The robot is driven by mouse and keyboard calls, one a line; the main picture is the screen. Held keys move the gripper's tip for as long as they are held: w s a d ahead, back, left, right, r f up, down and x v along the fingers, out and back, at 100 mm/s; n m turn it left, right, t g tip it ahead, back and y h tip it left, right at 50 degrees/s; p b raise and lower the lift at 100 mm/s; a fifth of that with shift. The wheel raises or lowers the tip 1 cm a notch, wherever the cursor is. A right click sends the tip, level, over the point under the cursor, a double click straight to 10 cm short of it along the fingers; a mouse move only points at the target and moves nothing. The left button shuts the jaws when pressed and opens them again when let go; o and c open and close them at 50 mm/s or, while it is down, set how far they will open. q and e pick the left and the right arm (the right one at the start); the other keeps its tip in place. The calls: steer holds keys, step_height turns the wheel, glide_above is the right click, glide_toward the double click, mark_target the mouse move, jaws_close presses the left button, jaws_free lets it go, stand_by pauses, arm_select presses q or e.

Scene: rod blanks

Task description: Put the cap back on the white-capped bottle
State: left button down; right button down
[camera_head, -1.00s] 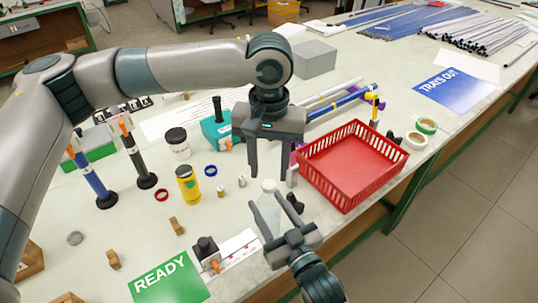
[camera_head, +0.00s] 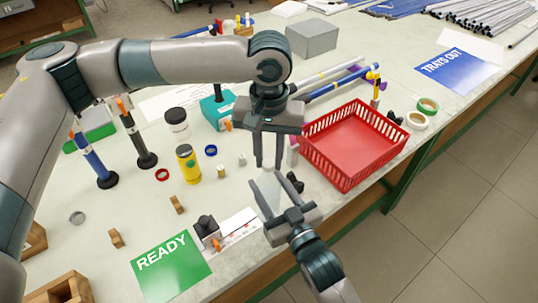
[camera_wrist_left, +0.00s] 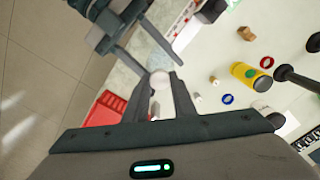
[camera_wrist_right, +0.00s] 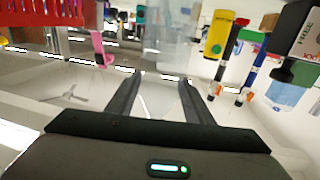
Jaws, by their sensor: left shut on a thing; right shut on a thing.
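The white-capped bottle (camera_head: 267,190) is pale and translucent and stands upright near the front of the bench. My right gripper (camera_head: 282,197) is shut on its body from the front. The bottle also shows blurred in the right wrist view (camera_wrist_right: 172,35). My left gripper (camera_head: 268,164) points straight down above the bottle, its fingertips at the bottle's top. In the left wrist view a round white cap (camera_wrist_left: 160,79) sits between the left fingertips, which are shut on it. In the head view the fingers hide the cap, and I cannot tell whether it is seated on the neck.
A red basket (camera_head: 352,183) stands close on the right. A black-topped device (camera_head: 207,229) and a green READY sign (camera_head: 172,262) are at the front left.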

arm_select(q)
steer(key=m, duration=1.5)
steer(key=shift+m, duration=0.3)
steer(key=m, duration=0.5)
steer(key=shift+m, duration=0.3)
steer(key=c, duration=1.4)
jaws_free()
step_height(320, 180, up, 12)
